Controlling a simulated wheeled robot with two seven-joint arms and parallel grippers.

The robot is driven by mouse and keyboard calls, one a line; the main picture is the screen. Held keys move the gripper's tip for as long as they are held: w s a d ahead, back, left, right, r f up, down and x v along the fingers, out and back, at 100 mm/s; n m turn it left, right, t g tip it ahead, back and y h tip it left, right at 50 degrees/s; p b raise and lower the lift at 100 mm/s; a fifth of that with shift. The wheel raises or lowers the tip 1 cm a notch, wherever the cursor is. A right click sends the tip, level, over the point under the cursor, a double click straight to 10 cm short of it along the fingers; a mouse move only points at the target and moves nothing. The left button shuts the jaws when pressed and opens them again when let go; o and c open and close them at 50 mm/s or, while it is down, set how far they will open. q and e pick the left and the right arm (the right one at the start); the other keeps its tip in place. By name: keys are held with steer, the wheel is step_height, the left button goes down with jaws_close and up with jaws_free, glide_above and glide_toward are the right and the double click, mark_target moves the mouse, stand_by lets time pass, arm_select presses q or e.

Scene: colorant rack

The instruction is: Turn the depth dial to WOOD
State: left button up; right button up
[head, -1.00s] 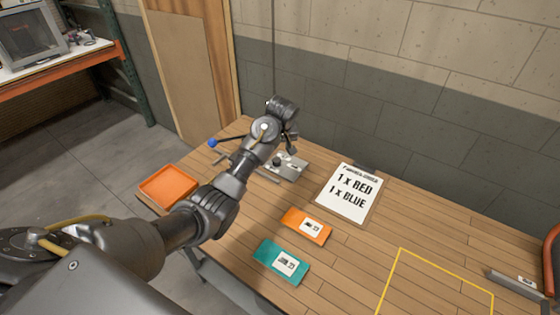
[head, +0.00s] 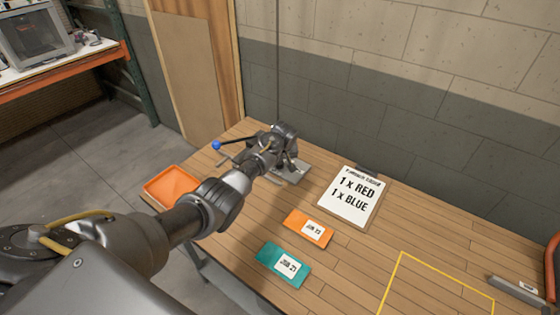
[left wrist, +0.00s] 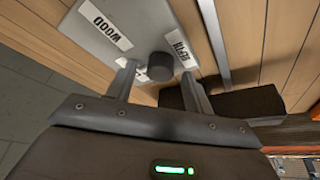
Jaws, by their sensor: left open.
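The depth dial is a short dark knob (left wrist: 160,67) on a grey metal plate (left wrist: 150,20) in the left wrist view. A white WOOD label (left wrist: 105,25) is on the plate to the knob's left. Another label (left wrist: 181,56), its word hard to read, is right of the knob. I see no pointer mark on the knob. My left gripper (left wrist: 160,76) is open, one finger on each side of the knob, with gaps visible. In the head view the left gripper (head: 289,163) is over the plate (head: 299,172) and hides the knob. My right gripper is not in view.
A lever with a blue ball (head: 216,145) stands left of the plate. An orange tray (head: 149,188) is at the table's left edge. A paper sign (head: 349,197), an orange card (head: 308,229) and a teal card (head: 283,264) lie nearby. A dark block (left wrist: 237,104) is close to the right finger.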

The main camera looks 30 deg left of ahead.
arm_select(q)
steer(key=shift+w+f, duration=0.1)
steer(key=shift+f, duration=0.1)
steer(key=c, duration=1)
